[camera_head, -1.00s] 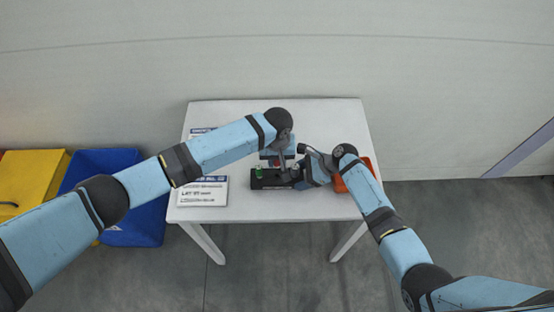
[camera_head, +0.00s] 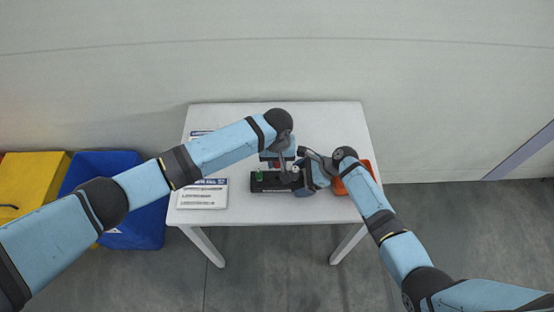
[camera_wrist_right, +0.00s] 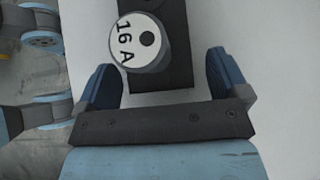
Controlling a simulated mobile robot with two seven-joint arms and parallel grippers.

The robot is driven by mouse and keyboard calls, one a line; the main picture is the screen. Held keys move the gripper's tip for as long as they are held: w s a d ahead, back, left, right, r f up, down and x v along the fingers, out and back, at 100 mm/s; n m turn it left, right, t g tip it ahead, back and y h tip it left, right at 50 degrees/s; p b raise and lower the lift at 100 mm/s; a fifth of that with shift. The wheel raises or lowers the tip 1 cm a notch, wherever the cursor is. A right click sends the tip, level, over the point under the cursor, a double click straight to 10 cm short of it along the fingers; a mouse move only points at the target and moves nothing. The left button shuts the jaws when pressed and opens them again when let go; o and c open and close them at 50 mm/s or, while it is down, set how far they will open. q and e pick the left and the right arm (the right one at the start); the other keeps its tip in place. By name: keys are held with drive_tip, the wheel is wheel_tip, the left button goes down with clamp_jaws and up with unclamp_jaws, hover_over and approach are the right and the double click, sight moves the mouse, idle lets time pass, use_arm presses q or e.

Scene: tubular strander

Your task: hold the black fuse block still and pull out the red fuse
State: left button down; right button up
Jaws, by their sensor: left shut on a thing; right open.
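The black fuse block (camera_head: 268,187) lies on the white table, partly hidden by my grippers. A green fuse (camera_head: 259,175) stands at its left end. A small patch of the red fuse (camera_head: 275,163) shows at my left gripper (camera_head: 277,161), which is shut on it; my arm hides most of the grip. I cannot tell how high the red fuse is. My right gripper (camera_head: 301,176) is at the block's right end. In the right wrist view my right gripper (camera_wrist_right: 164,70) is open, its blue fingers on either side of the block's end (camera_wrist_right: 160,84), near a white-topped "16 A" fuse (camera_wrist_right: 138,40).
An orange-red bin (camera_head: 367,170) stands on the table right of my right gripper. A white labelled sheet (camera_head: 203,195) lies to the left. The table's back part (camera_head: 325,118) is clear. Blue (camera_head: 137,222) and yellow (camera_head: 30,180) bins stand on the floor at left.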

use_arm(q)
drive_tip(key=shift+r, duration=0.1)
drive_tip(key=shift+r+p, duration=1.05)
drive_tip(key=shift+p, duration=0.05)
use_arm(e)
drive_tip(key=shift+r, duration=1.35)
wheel_tip(320, 180, up, 8)
drive_tip(key=shift+r, duration=0.15)
